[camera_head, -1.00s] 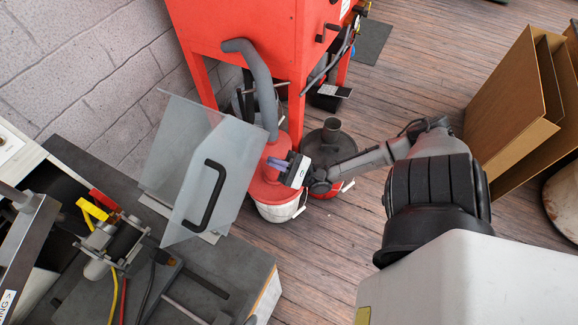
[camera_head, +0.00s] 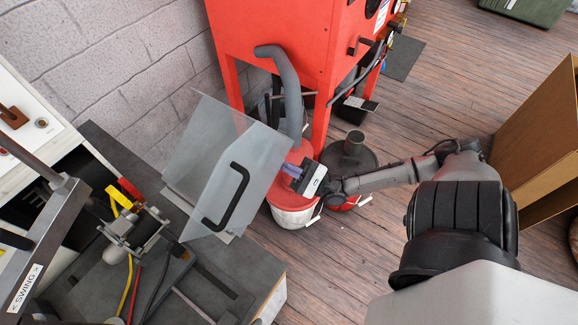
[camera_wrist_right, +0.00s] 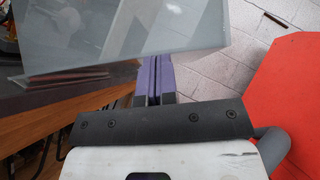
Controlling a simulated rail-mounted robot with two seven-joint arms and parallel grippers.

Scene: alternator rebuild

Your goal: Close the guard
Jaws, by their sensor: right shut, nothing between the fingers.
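The guard (camera_head: 212,150) is a clear folded panel with a black handle (camera_head: 232,196). It stands raised and tilted at the back right edge of the dark bench, and its panel fills the upper left of the right wrist view (camera_wrist_right: 120,30). My right gripper (camera_head: 290,171) is shut and empty, just right of the guard's right edge. Its purple fingers (camera_wrist_right: 153,82) show close to the panel's lower right edge in the wrist view; I cannot tell whether they touch it. My left gripper is not in view.
A clamped alternator-like part (camera_head: 136,228) with yellow and red leads sits on the bench (camera_head: 215,290). A red cabinet (camera_head: 275,35) with a grey hose (camera_head: 290,90) stands behind. Red-lidded buckets (camera_head: 293,212) stand below my right gripper. Cardboard (camera_head: 540,140) is at right.

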